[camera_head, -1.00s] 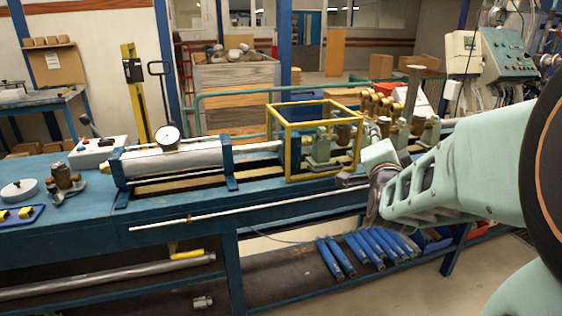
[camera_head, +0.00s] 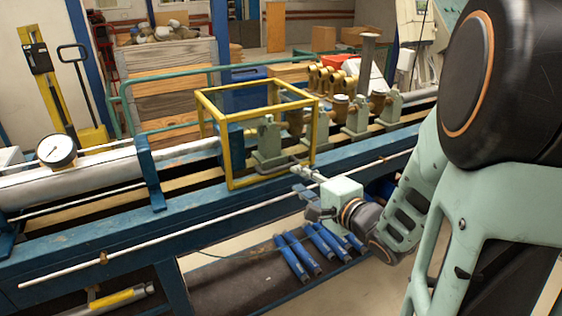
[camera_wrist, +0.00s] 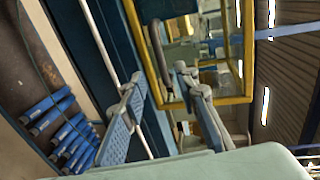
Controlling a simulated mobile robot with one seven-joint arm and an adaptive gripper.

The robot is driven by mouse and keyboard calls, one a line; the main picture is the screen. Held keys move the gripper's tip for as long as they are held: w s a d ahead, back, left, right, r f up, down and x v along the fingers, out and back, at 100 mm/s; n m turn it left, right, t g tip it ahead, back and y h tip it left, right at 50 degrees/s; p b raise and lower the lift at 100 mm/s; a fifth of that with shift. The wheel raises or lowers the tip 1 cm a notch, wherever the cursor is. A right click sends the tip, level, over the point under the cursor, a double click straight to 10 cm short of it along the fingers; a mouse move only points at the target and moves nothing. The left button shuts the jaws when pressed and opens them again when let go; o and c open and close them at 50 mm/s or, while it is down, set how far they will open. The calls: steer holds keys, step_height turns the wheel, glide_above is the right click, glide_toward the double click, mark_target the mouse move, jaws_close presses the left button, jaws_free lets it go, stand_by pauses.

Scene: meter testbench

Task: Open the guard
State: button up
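The guard (camera_head: 229,135) is a yellow box frame with clear-looking sides. It stands down over a grey-green clamp (camera_head: 268,143) on the blue bench. A grey curved handle (camera_wrist: 157,52) runs along the guard's lower front edge. My gripper (camera_head: 307,181) is in front of the guard's lower right front corner. In the wrist view my gripper (camera_wrist: 160,76) has its two fingers wide apart with nothing between them. The handle's near end lies just beyond the fingertips, roughly between them. I cannot tell whether a finger touches the guard.
A white rod (camera_head: 200,231) runs along the bench front, below the guard. Several brass fittings (camera_head: 335,78) and more clamps stand right of the guard. A silver cylinder with a dial gauge (camera_head: 57,150) lies to the left. Blue bars (camera_head: 305,250) lie on the lower shelf.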

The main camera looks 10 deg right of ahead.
mark_target(282, 169)
steer(key=b+x, duration=0.2)
steer(key=x, duration=0.8)
steer(key=shift+w+a, duration=0.2)
steer(key=shift+c, duration=0.5)
jaws_close()
